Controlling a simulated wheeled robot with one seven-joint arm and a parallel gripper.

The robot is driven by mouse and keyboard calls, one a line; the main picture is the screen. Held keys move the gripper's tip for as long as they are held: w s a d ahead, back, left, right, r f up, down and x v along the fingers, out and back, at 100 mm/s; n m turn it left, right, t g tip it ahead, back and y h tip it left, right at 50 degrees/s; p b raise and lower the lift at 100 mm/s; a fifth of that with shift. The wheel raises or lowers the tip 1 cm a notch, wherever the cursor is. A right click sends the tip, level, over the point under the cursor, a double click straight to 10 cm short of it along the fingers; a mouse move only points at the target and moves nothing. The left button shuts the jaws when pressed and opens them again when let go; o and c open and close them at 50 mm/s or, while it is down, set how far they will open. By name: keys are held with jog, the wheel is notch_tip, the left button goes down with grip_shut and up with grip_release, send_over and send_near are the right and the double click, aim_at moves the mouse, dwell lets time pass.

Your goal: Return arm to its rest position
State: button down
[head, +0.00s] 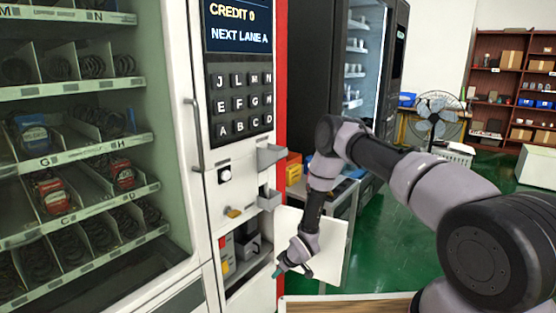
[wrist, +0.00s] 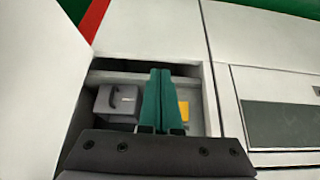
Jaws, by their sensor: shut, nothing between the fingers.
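My gripper (head: 279,271) is at the lower middle of the head view, in front of the vending machine's open service compartment (head: 233,285). Its green fingers show shut together and empty in the wrist view (wrist: 158,98), seen against the compartment. My arm reaches in from the right of the head view, bent at the elbow and pointing down at the wrist. The vending machine (head: 206,175) has a keypad (head: 240,105) and a display (head: 238,25) reading CREDIT 0 and NEXT LANE A.
A grey box (wrist: 117,103) sits inside the compartment. The compartment's white door (head: 325,245) stands open behind my arm. A door handle (head: 195,135) and grey brackets (head: 270,156) stick out from the machine. A wooden surface (head: 345,305) lies below my arm. Green floor is open at the right.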

jog(key=w+d+r+m+t+h, duration=0.1)
jog(key=w+d+r, duration=0.25)
jog(key=r, duration=0.85)
jog(key=w+d+r+m+h, duration=0.1)
jog(key=w+d+r+m, duration=0.2)
jog(key=r, duration=0.8)
jog(key=w+d+r+t, duration=0.1)
jog(key=w+d+r, duration=0.25)
jog(key=r, duration=0.85)
jog(key=s+d+r+m+h, duration=0.15)
jog(key=s+d+r, duration=0.35)
jog(key=r, duration=0.5)
jog(key=s+d+r+m, duration=0.3)
jog(key=s+d+r, duration=0.1)
jog(key=r, duration=0.6)
jog(key=s+d+r+m, duration=0.2)
jog(key=s+r, duration=0.2)
jog(key=s, duration=0.5)
jog(key=s+d+r+m, duration=0.2)
jog(key=s+r, duration=0.3)
jog(key=s, duration=0.5)
jog(key=s+d+r+m+t, duration=0.1)
jog(key=s+r, duration=0.3)
jog(key=s, duration=0.5)
jog(key=shift+s+d+r+m+y, duration=0.15)
jog(key=shift+d+r+m+y, duration=0.2)
jog(key=shift+d+m+y, duration=0.15)
